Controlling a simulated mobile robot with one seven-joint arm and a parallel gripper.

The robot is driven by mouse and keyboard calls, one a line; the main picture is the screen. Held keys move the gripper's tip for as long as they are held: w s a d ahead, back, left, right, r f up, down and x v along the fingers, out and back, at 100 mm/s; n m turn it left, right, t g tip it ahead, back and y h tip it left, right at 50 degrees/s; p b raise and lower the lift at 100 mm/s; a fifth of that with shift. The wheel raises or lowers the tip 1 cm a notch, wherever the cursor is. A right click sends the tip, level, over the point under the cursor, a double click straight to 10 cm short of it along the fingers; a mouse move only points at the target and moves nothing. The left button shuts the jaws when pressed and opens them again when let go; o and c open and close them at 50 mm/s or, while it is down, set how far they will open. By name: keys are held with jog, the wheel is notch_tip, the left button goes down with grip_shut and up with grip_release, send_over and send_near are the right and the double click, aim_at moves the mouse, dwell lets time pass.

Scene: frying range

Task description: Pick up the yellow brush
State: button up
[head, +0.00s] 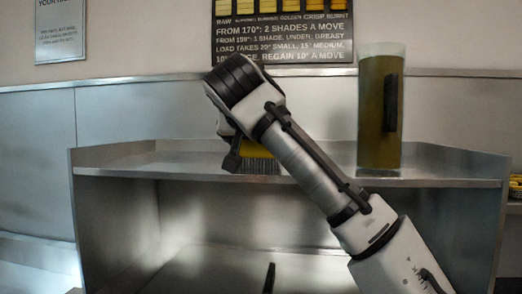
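The yellow brush (258,152) is in the head view at the middle of the metal shelf. Its yellow block shows just below my wrist, with grey bristles pointing down near the shelf's front edge. My arm hides its upper part. My gripper (236,158) points down at the brush, with one dark finger visible at the brush's left end. The other finger is hidden behind my arm. I cannot tell whether the finger touches the brush or whether the gripper is closed on it.
A tall container of greenish-yellow liquid (372,130) with a dark handle stands on the shelf (130,160) to the right. Below the shelf is an open metal compartment (200,240). A dark, thin piece (269,278) shows at the bottom. The shelf's left side is clear.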

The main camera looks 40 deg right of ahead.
jog(key=shift+w+d+f, duration=0.1)
jog(key=shift+w+d, duration=0.1)
jog(key=shift+d, duration=0.05)
jog(key=shift+a, duration=0.1)
jog(key=shift+c, duration=0.8)
jog(key=c, duration=1.4)
